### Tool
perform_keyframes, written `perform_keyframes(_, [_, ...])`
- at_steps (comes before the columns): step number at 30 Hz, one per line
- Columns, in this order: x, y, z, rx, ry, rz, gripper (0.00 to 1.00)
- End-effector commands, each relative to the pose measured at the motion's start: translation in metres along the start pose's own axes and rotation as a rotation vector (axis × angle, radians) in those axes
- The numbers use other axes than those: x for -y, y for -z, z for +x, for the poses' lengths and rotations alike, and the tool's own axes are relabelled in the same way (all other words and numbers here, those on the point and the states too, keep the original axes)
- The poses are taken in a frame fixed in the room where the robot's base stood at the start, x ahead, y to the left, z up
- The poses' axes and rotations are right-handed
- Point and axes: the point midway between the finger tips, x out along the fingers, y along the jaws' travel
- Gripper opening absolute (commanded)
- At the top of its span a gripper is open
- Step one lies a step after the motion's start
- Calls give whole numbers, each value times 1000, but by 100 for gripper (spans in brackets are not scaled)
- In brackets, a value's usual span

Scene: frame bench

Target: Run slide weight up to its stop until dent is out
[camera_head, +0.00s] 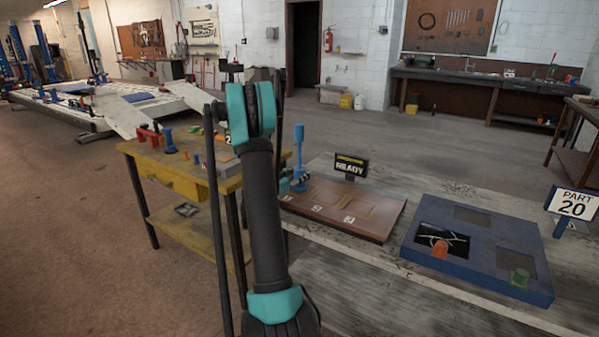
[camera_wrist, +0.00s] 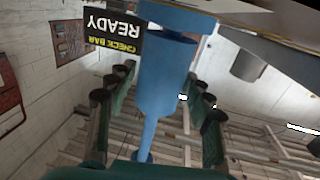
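A blue slide tool (camera_head: 299,147) stands upright beside the brown board, with a knob on top, a thin rod and a thicker lower part. In the wrist view, which is upside down, its blue cylindrical weight (camera_wrist: 165,85) is near the wide base end, with the thin rod running to the knob. My gripper (camera_wrist: 160,78) has its dark fingers on both sides of the weight; I cannot tell whether they touch it. In the head view my arm hides most of the gripper. No dent can be made out.
A "CHECK BAR READY" sign (camera_head: 350,167) stands behind the brown board (camera_head: 375,225) with numbered frames. A blue tray (camera_head: 480,280) holding orange and green pieces lies to the right, near a "PART 20" sign (camera_head: 573,204). A yellow table (camera_head: 170,175) with small items is left of my arm.

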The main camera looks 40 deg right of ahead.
Motion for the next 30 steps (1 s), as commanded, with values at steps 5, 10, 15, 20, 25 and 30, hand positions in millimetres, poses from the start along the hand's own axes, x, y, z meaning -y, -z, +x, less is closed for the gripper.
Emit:
perform_keyframes(5, [1,2,3,-6,-1,-3,64])
perform_keyframes(10, [1,3,3,-7,-1,-4,64])
perform_keyframes(15, [2,3,-10,-7,0,-3,64])
perform_keyframes(20, [2,2,-40,-6,3,-3,64])
perform_keyframes(25, [2,2,-76,-4,4,-3,64])
perform_keyframes(30, [2,1,-104,-4,3,-2,64])
